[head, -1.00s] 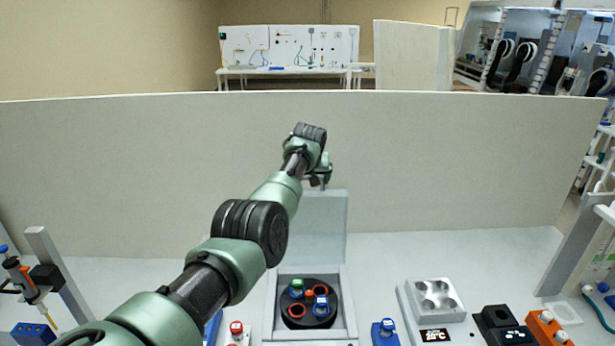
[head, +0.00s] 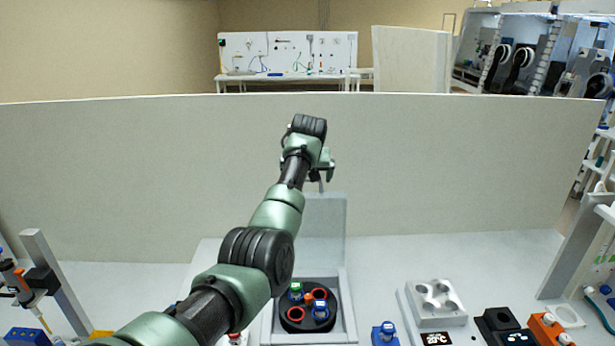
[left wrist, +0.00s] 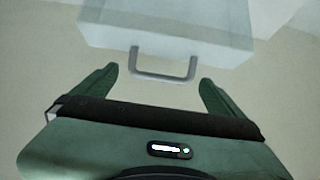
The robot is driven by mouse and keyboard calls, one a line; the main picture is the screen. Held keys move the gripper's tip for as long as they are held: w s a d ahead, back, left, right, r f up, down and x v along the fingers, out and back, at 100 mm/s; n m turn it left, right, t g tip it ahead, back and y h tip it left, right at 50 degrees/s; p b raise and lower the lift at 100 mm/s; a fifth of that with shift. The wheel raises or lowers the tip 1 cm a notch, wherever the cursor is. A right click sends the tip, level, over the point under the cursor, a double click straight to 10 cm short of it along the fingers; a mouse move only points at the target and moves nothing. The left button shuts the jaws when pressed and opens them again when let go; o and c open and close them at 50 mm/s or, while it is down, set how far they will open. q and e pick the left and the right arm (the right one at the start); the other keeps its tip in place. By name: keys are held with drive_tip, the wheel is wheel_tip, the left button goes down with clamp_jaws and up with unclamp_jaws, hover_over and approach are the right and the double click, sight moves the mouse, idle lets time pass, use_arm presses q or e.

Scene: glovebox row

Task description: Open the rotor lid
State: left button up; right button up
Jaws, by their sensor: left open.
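The rotor lid (head: 328,228) is a pale grey panel standing upright at the back of the rotor's box (head: 350,318). In the left wrist view the pale panel (left wrist: 165,22) carries a grey U-shaped handle (left wrist: 165,77). My left gripper (head: 322,177) is at the lid's top edge in the head view. In the wrist view my left gripper (left wrist: 158,90) is open, with the handle between its spread fingers and a gap on each side. The black rotor (head: 308,326) lies uncovered in the box, with red rings and green- and blue-capped tubes. My right gripper is not in view.
A grey block with round wells (head: 437,318) and a blue-capped item (head: 385,334) stand right of the box. A pipette on a stand (head: 45,270) is at far left. A pale partition (head: 450,160) rises behind the bench. My left arm hides the area left of the box.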

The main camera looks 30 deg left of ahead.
use_arm(q)
drive_tip(key=shift+b+v, duration=0.6)
drive_tip(key=shift+v, duration=1.25)
drive_tip(key=shift+s+f, duration=0.1)
drive_tip(key=shift+f, duration=0.05)
drive_tip(key=shift+d+f, duration=0.1)
